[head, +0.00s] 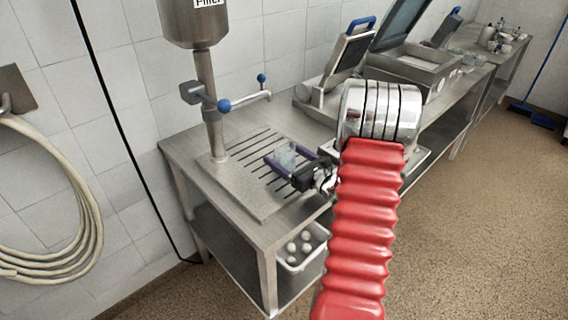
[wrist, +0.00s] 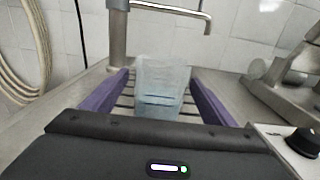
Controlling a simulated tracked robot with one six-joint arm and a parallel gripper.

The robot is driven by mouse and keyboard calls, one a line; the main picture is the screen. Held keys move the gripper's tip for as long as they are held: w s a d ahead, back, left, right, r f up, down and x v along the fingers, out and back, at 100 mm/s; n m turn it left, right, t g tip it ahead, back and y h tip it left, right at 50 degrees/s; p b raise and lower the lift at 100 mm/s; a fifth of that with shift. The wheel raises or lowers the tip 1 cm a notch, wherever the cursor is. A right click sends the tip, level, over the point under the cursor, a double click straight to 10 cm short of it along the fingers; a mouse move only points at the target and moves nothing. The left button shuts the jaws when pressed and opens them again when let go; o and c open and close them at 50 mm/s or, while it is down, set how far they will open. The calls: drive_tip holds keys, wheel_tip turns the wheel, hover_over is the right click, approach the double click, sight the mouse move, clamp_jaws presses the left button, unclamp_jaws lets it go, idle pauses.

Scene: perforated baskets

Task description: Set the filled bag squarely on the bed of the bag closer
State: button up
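A clear, pale-blue bag (head: 287,158) stands upright on the slotted drain area below the filler (head: 196,25). It also shows in the wrist view (wrist: 162,92), with what looks like a liquid level across it. My gripper (head: 281,153) is low at the slats, its two purple fingers open on either side of the bag. In the wrist view the fingers (wrist: 157,76) look apart from the bag, with slats showing between. A machine with a raised, blue-handled arm (head: 346,56), seemingly the bag closer, stands further right; its bed is partly hidden behind my arm.
The filler's spout pipe with blue knobs (head: 245,101) juts out above and behind the bag. A larger open-lidded machine (head: 420,64) stands further along the bench. A white bin with several pale round things (head: 301,262) is on the lower shelf.

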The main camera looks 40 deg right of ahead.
drive_tip(key=c, duration=1.3)
drive_tip(key=shift+r, duration=5.05)
